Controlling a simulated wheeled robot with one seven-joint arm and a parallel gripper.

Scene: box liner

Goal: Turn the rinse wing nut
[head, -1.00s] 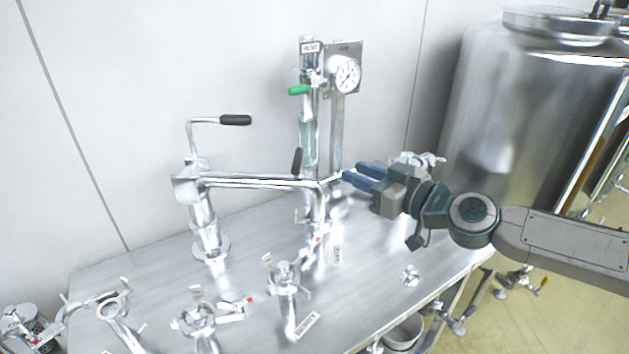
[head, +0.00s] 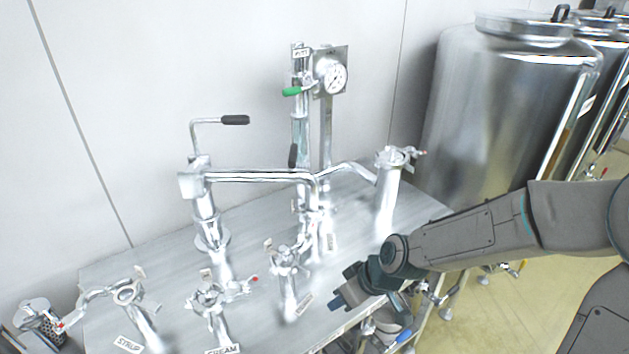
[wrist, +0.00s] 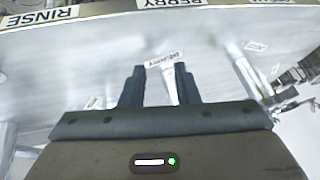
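The rinse wing nut cannot be picked out for certain. A RINSE label (wrist: 40,17) shows at the top left of the wrist view, with no wing nut clearly visible beside it. In the head view my gripper (head: 338,302) is low at the table's front edge, right of the capped post (head: 287,262). My arm hides the table edge behind it. In the wrist view the two dark fingers (wrist: 160,85) stand apart with a gap between them. A small label and a pale post show beyond the gap, and nothing is visibly held.
Metal table (head: 250,225) carries several clamp-topped posts, including CREAM (head: 208,300), SYRUP (head: 128,292) and a tall right one (head: 387,190). A pipe manifold (head: 255,177) with a black-handled lever and pressure gauge (head: 334,78) stands behind. Steel tank (head: 490,120) is at right.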

